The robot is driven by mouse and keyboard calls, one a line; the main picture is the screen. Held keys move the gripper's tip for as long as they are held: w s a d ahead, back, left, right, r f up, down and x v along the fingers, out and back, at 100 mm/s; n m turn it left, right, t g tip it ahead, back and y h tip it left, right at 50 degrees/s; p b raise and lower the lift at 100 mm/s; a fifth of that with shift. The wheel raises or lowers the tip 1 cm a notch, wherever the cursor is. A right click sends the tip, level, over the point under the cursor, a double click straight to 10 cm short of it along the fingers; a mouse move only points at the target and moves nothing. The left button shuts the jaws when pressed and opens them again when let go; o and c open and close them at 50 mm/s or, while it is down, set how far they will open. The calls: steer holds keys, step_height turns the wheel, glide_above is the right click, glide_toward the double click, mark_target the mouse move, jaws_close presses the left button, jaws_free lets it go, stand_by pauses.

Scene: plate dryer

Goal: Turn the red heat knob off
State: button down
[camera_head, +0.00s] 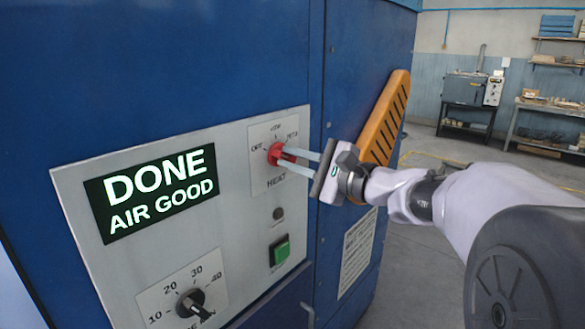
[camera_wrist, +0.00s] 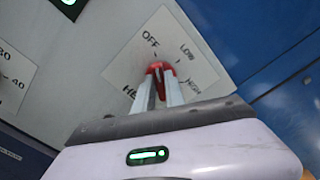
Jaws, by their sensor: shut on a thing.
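The red heat knob (camera_head: 275,153) sits on a pale label plate on the control panel, with OFF, LOW and HIGH marks around it and HEAT below. My gripper (camera_head: 282,156) reaches it from the right, its two pale fingers closed on the knob's sides. In the wrist view the red knob (camera_wrist: 158,67) shows between and just beyond the fingertips of my gripper (camera_wrist: 158,80), with OFF just above it and LOW and HIGH to its right. The fingers partly hide the knob, and its exact pointing direction is hard to tell.
A lit display (camera_head: 155,193) reads "DONE AIR GOOD". A green button (camera_head: 279,250) and a black timer dial (camera_head: 190,303) are below. An orange slotted handle (camera_head: 388,115) stands out from the blue cabinet behind my gripper. Open floor lies to the right.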

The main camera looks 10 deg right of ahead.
stand_by(0.3)
steer(key=c, duration=1.4)
jaws_free()
steer(key=p+v, duration=0.2)
steer(key=v, duration=1.5)
steer(key=shift+s+d+p, duration=0.15)
steer(key=shift+s+p, duration=0.05)
steer(key=shift+p, duration=0.15)
